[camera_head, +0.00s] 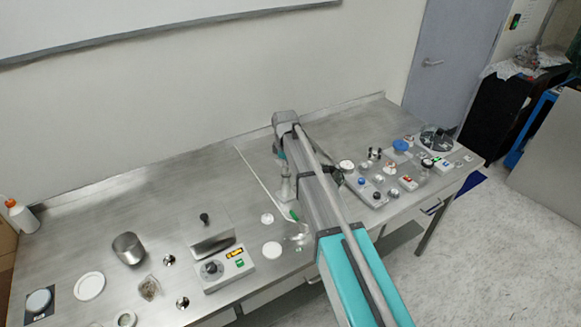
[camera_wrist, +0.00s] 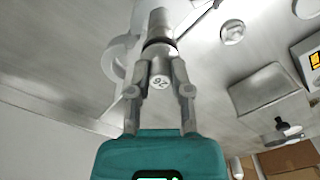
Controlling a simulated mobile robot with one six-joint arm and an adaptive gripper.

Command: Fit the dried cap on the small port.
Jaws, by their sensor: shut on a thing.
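My gripper (camera_wrist: 162,72) shows in the wrist view with its two fingers closed around a small pale cylindrical piece, the cap (camera_wrist: 161,82), whose end face carries dark characters. Directly beyond it in the picture is a metal fitting (camera_wrist: 155,22) with a dark ring around it, which may be the small port. The cap lines up with this fitting, but I cannot tell whether they touch. A pale ring-shaped part (camera_wrist: 113,62) is at the left of the fitting. In the head view, my arm hides much of this area; a metal stand (camera_head: 286,188) shows beside it.
A box with a yellow display (camera_head: 235,255) and a metal block (camera_head: 211,238) stand left of my arm; white discs (camera_head: 271,249) lie nearby. A metal cup (camera_head: 128,248) is farther left. Several small devices crowd the right end. The back left tabletop is clear.

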